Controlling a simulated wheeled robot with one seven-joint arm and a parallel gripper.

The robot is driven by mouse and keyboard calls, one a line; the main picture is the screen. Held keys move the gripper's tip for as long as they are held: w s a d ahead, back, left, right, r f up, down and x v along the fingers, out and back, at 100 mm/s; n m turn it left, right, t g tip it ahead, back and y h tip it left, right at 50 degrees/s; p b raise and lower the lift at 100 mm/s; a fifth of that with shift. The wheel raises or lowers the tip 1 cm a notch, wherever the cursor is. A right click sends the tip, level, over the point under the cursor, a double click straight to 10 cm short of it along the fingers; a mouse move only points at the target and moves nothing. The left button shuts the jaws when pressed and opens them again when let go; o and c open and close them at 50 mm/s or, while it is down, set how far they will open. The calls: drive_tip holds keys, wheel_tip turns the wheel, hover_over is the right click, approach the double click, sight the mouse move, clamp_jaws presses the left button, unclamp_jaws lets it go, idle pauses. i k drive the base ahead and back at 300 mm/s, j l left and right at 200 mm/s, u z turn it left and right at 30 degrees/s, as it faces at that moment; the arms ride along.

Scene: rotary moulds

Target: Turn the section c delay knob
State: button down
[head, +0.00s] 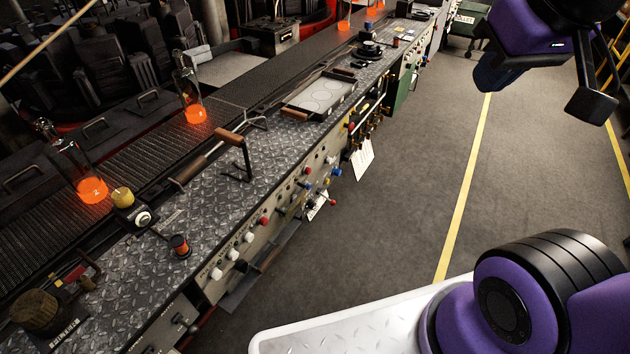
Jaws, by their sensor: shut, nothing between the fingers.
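Several small knobs run along the upright front panel of the long machine bench in the head view. White knobs (232,254) sit at its near end, a red knob (264,222) just beyond, and blue, red and yellow ones farther along. Labels are too small to read, so I cannot tell which is the section c delay knob. My gripper (590,105) appears only in part, as black pieces at the upper right beside my purple arm. It is shut and empty, above the floor, far to the right of the panel and touching nothing.
The bench's tread-plate top (225,200) carries a wooden-handled lever (235,140), a grey plate and a yellow-capped control (122,197). Glowing orange bottles (92,190) stand on the conveyor behind. White papers (362,160) hang from the front. The floor (410,170) to the right is clear.

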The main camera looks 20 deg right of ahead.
sight(310, 205)
drive_tip(key=k+l, duration=0.1)
drive_tip(key=k, duration=0.35)
drive_tip(key=k+l, duration=0.1)
drive_tip(key=k, duration=0.4)
drive_tip(key=i+l+u, duration=0.25)
drive_tip(key=i+u, duration=0.15)
drive_tip(key=i+l+u, duration=0.45)
drive_tip(key=k+j, duration=0.1)
